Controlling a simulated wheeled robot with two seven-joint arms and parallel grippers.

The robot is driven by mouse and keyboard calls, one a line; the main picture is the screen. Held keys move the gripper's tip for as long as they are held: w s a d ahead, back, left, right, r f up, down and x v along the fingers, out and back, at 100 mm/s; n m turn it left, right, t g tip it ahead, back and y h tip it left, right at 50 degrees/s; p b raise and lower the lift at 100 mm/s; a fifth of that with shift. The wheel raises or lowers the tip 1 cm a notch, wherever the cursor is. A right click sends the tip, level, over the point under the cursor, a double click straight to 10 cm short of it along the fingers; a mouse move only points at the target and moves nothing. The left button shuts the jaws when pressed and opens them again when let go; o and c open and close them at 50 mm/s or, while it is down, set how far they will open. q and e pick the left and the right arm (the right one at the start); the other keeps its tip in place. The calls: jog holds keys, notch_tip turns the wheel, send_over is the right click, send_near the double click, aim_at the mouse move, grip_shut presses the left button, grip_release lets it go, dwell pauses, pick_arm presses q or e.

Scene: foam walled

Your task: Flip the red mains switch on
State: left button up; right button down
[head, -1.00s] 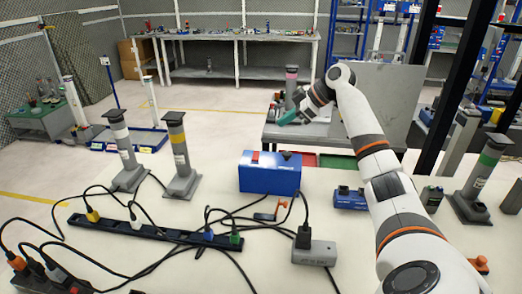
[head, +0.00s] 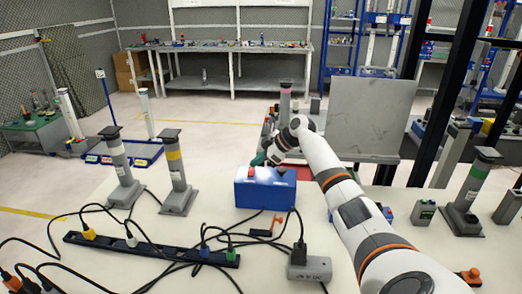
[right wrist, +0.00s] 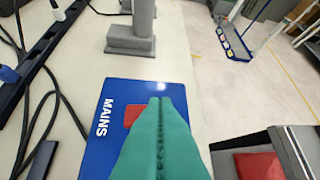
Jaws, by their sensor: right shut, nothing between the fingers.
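The blue mains box (head: 265,194) stands on the white table near the middle of the head view. Its top, lettered MAINS, shows in the right wrist view (right wrist: 98,150). The red switch (head: 251,172) is on the box top; in the right wrist view the red switch (right wrist: 132,115) is partly covered by my fingers. Whether it is on or off I cannot tell. My right gripper (head: 258,159), with green fingers, is shut and empty behind and above the box. In the right wrist view its fingertips (right wrist: 160,101) overlap the box top beside the switch; contact is unclear. My left gripper is not in view.
A black power strip (head: 150,249) with plugs and tangled black cables lies left of the box. Two grey posts (head: 175,170) stand behind it. A grey adapter (head: 310,268) sits in front of the box. A grey panel (head: 370,115) stands behind my right arm.

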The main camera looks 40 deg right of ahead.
jog(key=shift+f, duration=0.45)
jog(key=shift+f, duration=0.1)
